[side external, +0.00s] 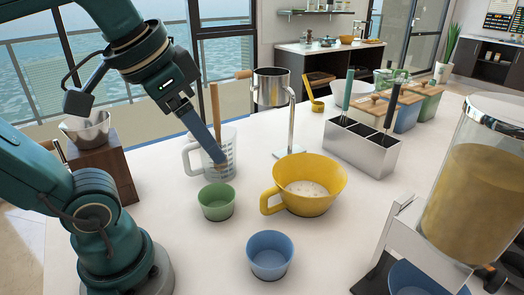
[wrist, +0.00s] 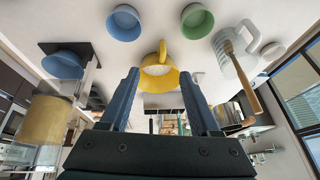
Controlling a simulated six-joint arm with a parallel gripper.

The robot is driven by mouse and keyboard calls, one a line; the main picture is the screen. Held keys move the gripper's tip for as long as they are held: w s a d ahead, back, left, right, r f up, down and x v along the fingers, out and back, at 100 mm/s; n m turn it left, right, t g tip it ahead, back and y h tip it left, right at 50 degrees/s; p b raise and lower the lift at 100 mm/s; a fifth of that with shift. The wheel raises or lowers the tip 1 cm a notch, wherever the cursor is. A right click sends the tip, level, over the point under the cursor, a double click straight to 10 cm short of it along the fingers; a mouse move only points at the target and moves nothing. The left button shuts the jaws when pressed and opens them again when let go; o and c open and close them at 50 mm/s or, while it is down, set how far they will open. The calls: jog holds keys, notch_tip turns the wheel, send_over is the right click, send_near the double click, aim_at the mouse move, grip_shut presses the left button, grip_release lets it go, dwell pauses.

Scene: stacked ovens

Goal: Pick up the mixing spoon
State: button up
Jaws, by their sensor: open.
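A wooden spoon (side external: 215,112), which looks like the mixing spoon, stands upright in a clear measuring jug (side external: 190,158). Its lower end shows only dimly through the jug wall. In the wrist view the spoon's handle (wrist: 254,101) sticks out of the jug (wrist: 240,66) at the right. My gripper (side external: 221,160) overlaps the jug in the side view. In the wrist view my gripper (wrist: 159,76) has its two blue fingers wide apart, with nothing held between them. The spoon and jug lie outside the fingers, to the right of the right finger.
A green bowl (side external: 216,202), a blue bowl (side external: 270,256) and a yellow handled bowl (side external: 322,196) stand near the jug. A metal stand (side external: 290,125) with a pot is behind. A steel utensil holder (side external: 362,149) and a large dispenser (side external: 472,190) are at the right.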

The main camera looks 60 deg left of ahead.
aim_at(214, 98)
jog(key=a+f+m+g+y, duration=0.3)
jog(key=a+m+y, duration=0.6)
jog(key=a, duration=0.9)
jog(key=w+a+m+t+y, duration=0.1)
jog(key=w+m+t, duration=0.1)
jog(key=w+m, duration=0.2)
jog(key=w+a+m+t+y, duration=0.2)
jog(key=w+m+t, duration=0.1)
jog(key=m, duration=0.3)
jog(key=w+a+m+t+y, duration=0.1)
jog(key=w+m+t+y, duration=0.1)
jog(key=w+m, duration=0.3)
jog(key=shift+a+r+m+t, duration=0.1)
jog(key=shift+a+m+t, duration=0.15)
jog(key=shift+m+t, duration=0.15)
jog(key=shift+f, duration=0.55)
jog(key=shift+a, duration=0.15)
jog(key=shift+x, duration=2.4)
